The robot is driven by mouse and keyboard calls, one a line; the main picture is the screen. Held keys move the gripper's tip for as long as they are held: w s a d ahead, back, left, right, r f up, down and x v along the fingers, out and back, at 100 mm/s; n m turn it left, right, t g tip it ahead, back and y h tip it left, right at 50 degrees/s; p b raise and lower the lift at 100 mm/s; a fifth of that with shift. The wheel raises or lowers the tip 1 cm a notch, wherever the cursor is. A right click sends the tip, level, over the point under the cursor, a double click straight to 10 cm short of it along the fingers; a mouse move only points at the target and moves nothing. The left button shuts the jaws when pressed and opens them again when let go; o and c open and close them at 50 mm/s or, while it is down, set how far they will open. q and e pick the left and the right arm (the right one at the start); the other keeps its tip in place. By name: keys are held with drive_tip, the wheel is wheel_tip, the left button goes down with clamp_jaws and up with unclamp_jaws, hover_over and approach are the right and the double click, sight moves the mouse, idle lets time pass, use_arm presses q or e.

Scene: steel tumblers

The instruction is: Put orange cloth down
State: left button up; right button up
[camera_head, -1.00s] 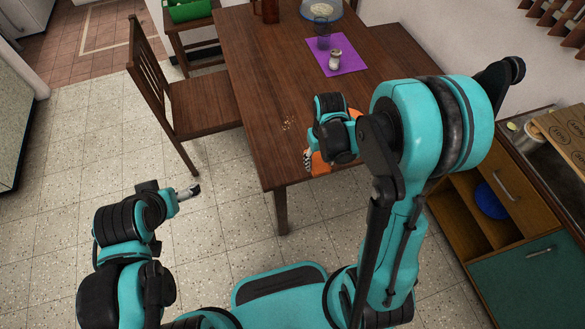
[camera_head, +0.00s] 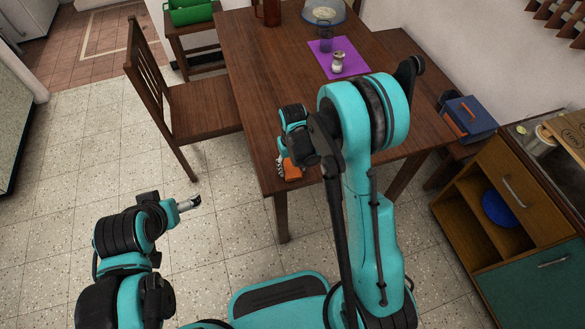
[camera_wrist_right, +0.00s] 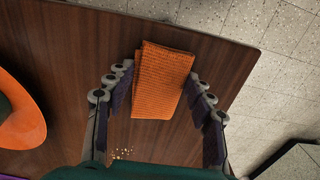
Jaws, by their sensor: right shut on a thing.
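The folded orange cloth (camera_wrist_right: 162,80) is between the fingers of my right gripper (camera_wrist_right: 160,84) in the right wrist view, over the wooden table (camera_wrist_right: 75,40) near its edge. In the head view, the cloth (camera_head: 292,170) shows just below my right gripper (camera_head: 284,164), at the table's near left corner. The right gripper is shut on the cloth. Whether the cloth touches the tabletop is hard to tell. My left gripper (camera_head: 188,204) is over the floor left of the table, with nothing seen in it; its finger opening is too small to judge.
Crumbs (camera_wrist_right: 122,153) lie on the table near the right gripper. An orange-rimmed object (camera_wrist_right: 22,128) sits left in the wrist view. A purple mat (camera_head: 350,64) with a shaker (camera_head: 338,63) lies farther back. A chair (camera_head: 185,105) stands left; a blue box (camera_head: 468,118) is at right.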

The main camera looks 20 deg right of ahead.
drive_tip(key=shift+f, duration=0.1)
drive_tip(key=o, duration=1.1)
